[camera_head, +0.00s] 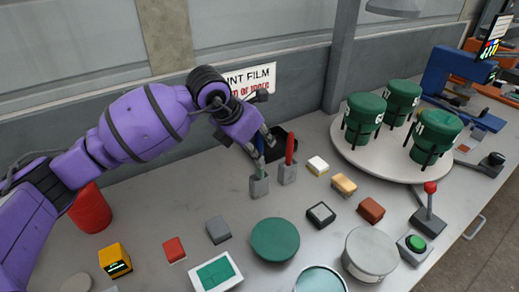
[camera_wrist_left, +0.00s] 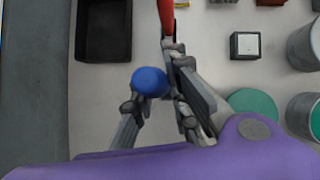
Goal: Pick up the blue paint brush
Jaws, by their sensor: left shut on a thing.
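The blue paint brush (camera_head: 259,149) stands upright in a small grey holder (camera_head: 259,187) on the table in the head view. My left gripper (camera_head: 263,145) reaches down from the upper left and is shut on the brush's blue handle. In the left wrist view, the round blue handle end (camera_wrist_left: 149,82) sits between the two fingers of my left gripper (camera_wrist_left: 157,105). A red paint brush (camera_head: 289,148) stands in its own grey holder (camera_head: 288,173) just to the right, and its red handle (camera_wrist_left: 166,17) is close beside one finger. My right gripper is not in view.
A black tray (camera_head: 277,135) lies behind the brushes by the wall. A round platform (camera_head: 345,150) with green pots stands at the right. Small blocks, a green disc (camera_head: 275,240), a grey can (camera_head: 370,253) and a lever (camera_head: 429,210) occupy the front. A red can (camera_head: 90,209) is at the left.

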